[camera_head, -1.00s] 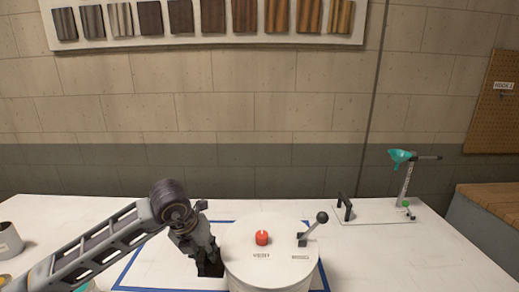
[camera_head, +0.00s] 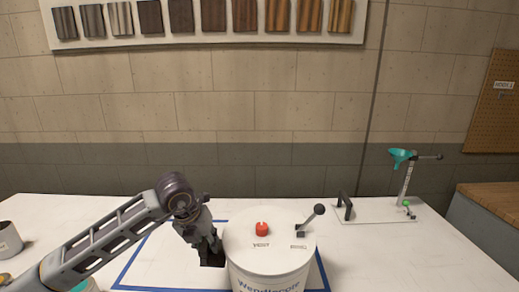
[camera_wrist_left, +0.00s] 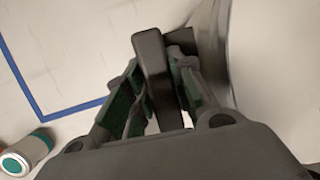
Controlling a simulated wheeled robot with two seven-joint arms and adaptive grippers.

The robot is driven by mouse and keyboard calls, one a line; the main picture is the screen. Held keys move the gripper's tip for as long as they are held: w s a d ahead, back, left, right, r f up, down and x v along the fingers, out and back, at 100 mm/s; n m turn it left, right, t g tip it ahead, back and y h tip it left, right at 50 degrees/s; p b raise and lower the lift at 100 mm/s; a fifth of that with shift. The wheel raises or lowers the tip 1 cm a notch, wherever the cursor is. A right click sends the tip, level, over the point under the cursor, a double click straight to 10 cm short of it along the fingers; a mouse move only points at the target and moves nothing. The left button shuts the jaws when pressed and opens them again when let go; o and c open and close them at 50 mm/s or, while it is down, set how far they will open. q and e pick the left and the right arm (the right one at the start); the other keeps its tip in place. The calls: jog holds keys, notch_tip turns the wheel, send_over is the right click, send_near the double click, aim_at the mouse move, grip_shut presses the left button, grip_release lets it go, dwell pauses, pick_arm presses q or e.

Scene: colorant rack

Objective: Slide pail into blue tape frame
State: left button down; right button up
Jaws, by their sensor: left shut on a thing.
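The white pail (camera_head: 268,272) stands upright on the table at the lower middle of the head view, cut off at the bottom edge. Its lid carries a red plug (camera_head: 262,229) and a lever with a black knob (camera_head: 319,209). The blue tape frame (camera_head: 140,250) shows left of, behind and right of the pail; whether the pail's base lies wholly inside is hidden. My left gripper (camera_head: 212,251) is at the pail's left side, shut on a dark upright handle (camera_wrist_left: 152,60). The pail's pale wall (camera_wrist_left: 265,70) also shows in the left wrist view. My right gripper is not in view.
A stand with a teal funnel (camera_head: 401,156) is on a white plate at the back right, with a black handle (camera_head: 345,206). A grey can (camera_head: 9,240) stands at the far left. A teal-and-white container (camera_wrist_left: 27,152) shows in the wrist view. The right table area is clear.

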pick_arm(q)
jog(key=shift+w, duration=2.55)
jog(key=shift+w, duration=0.25)
jog(key=w, duration=0.7)
jog(key=shift+w, duration=0.25)
dwell(0.9)
dwell(0.3)
jog(key=c, duration=1.1)
grip_release()
